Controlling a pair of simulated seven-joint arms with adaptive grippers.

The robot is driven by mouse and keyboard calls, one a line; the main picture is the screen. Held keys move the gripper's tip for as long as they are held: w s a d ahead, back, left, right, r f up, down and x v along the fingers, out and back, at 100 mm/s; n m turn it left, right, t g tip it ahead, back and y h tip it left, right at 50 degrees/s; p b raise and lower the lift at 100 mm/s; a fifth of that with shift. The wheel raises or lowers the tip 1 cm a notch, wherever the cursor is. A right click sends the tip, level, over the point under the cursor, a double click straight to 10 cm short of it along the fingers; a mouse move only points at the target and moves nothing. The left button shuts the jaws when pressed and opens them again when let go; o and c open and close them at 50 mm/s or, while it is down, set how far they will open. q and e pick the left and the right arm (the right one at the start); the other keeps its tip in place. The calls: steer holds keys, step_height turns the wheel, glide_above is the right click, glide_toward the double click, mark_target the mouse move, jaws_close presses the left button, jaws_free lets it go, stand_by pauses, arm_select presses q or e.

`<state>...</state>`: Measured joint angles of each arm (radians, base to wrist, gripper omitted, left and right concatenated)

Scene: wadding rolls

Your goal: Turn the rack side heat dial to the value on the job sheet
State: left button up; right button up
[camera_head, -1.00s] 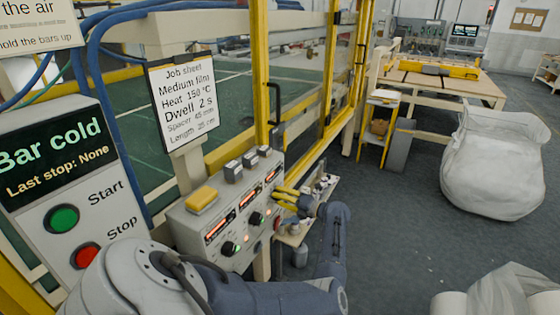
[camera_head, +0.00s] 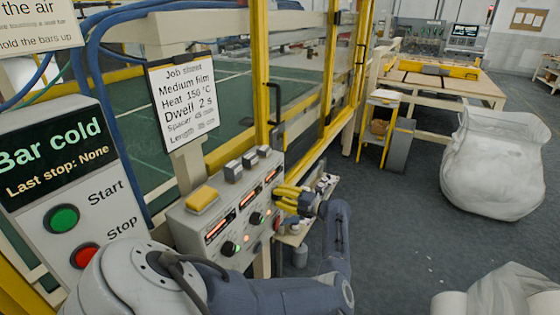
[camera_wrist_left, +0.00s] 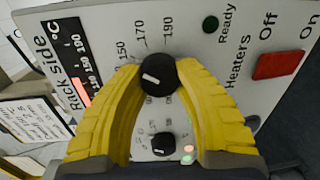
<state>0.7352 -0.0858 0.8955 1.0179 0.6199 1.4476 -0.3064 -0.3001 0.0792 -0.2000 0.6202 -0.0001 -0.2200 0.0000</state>
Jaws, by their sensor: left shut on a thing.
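The rack side heat dial (camera_wrist_left: 158,75) is a black knob with a white pointer mark on the panel marked "Rack side °C". The mark points roughly left, below the printed 150; the left finger hides part of the scale. My left gripper (camera_head: 279,198) has its yellow fingers shut on the dial, one on each side, as the left wrist view also shows. In the head view the fingers hide the dial. The job sheet (camera_head: 184,98) reads Medium film, Heat 150 °C, Dwell 2 s. My right gripper is not in view.
Another black knob (camera_wrist_left: 162,144) sits beyond the fingers on the panel. The control box (camera_head: 217,220) carries more dials and lit displays. A yellow frame post (camera_head: 261,75) rises behind it.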

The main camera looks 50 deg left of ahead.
arm_select(q)
steer(key=shift+s+a+f, duration=0.1)
steer(key=shift+s, duration=0.05)
steer(key=o, duration=1)
steer(key=shift+s, duration=0.1)
steer(key=o, duration=0.3)
steer(key=shift+w, duration=0.2)
steer(key=v, duration=1.2)
